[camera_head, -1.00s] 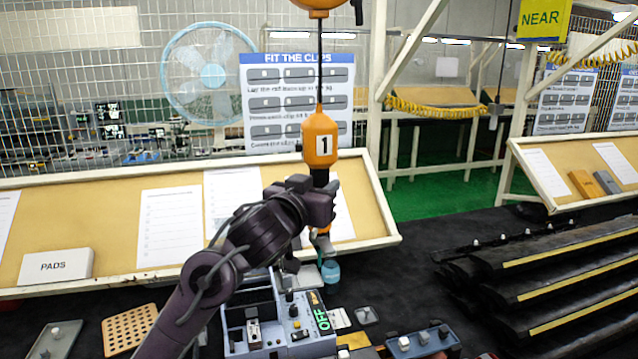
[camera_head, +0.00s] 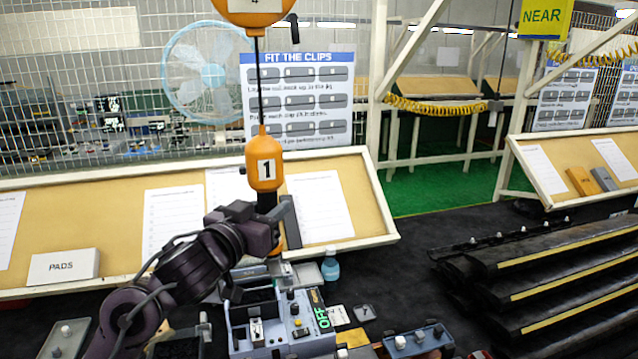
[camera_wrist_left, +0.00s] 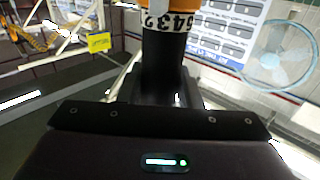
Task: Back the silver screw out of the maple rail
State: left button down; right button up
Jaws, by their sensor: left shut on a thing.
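My left gripper (camera_head: 272,222) is shut on the orange hanging driver (camera_head: 264,165) marked 1, gripping its dark middle section. The driver hangs upright on a dark cable, and its lower end is mostly hidden by the gripper. In the left wrist view, the driver's dark shaft (camera_wrist_left: 165,65) stands upright at the gripper, with its orange numbered part at the top edge. I cannot make out the silver screw or the maple rail in either view. My right gripper is not in view.
Below the gripper stands a blue-grey station (camera_head: 278,335) with an OFF display. A small blue bottle (camera_head: 330,266) and a blue tray (camera_head: 418,343) are near it. Dark stacked rails (camera_head: 560,270) fill the right. A slanted board (camera_head: 115,225) and a PADS box (camera_head: 63,266) are behind.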

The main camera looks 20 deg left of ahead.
pick_arm(q)
jog(key=s+a+p, duration=0.3)
jog(key=s+a, duration=1.4)
jog(key=a, duration=0.1)
notch_tip(320, 180, down, 20)
jog(key=b, duration=1.1)
jog(key=shift+s, duration=0.45)
jog(key=shift+f+b, duration=0.35)
jog(key=shift+f, duration=0.4)
dwell(0.5)
